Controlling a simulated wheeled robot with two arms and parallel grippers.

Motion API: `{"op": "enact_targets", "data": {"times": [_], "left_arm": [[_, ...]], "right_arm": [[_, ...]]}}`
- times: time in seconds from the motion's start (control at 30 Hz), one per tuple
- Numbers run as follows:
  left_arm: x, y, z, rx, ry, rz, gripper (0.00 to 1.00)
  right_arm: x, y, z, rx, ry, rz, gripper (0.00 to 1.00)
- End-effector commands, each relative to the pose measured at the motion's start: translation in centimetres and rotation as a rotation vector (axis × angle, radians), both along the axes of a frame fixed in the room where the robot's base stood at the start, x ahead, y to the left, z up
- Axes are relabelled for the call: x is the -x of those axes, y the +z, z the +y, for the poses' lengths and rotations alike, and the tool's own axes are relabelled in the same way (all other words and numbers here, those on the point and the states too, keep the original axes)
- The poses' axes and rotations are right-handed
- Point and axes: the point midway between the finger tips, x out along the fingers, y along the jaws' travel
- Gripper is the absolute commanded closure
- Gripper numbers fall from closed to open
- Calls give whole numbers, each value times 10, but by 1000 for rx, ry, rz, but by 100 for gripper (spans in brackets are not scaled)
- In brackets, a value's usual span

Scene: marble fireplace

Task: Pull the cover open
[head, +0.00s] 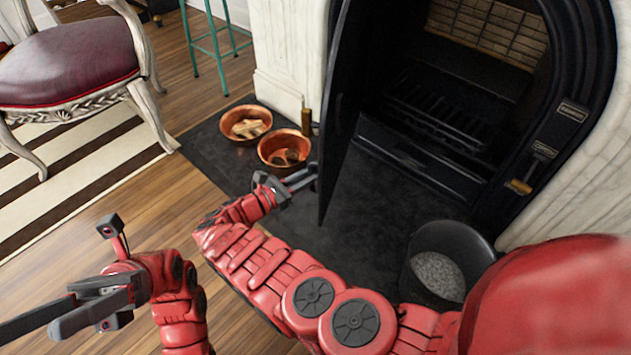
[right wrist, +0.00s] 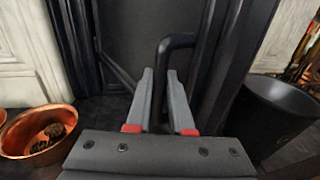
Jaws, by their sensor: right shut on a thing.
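The cover (head: 338,105) is a tall black door of the fireplace. In the head view it stands swung out from the dark opening, seen nearly edge-on. My right gripper (head: 303,178) is at the lower part of its outer edge. In the right wrist view, a black bent handle (right wrist: 164,50) on the cover runs down between the two grey fingers of my right gripper (right wrist: 163,85), which is shut on it. The exact contact is partly hidden. My left gripper (head: 65,318) is open and empty above the wood floor at lower left.
Two copper bowls (head: 246,119) (head: 270,148) stand on the dark hearth slab left of the cover. A black bucket (head: 477,242) with grey contents stands at right. A red-seated chair (head: 68,66) and a teal stool (head: 216,42) are farther back.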

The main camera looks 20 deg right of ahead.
Motion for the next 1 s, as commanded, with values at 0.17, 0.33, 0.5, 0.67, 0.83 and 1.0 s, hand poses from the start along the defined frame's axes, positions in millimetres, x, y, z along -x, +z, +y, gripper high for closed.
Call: {"op": "enact_targets", "data": {"times": [0.17,0.33,0.5,0.67,0.83,1.0], "left_arm": [[44,-18,32,139,-51,-220,35],[80,-37,59,248,-98,-402,35],[103,-56,78,320,-134,-532,35],[114,-68,88,359,-154,-596,35],[118,-72,92,374,-162,-625,35],[119,-72,92,376,-163,-629,35]], "right_arm": [[-10,-13,11,-8,1,6,100],[-17,-11,20,-7,1,5,100],[-22,-8,26,-3,2,5,100],[-24,-4,29,1,1,3,100],[-25,-2,30,3,2,3,100],[-26,0,31,4,3,2,100]]}}
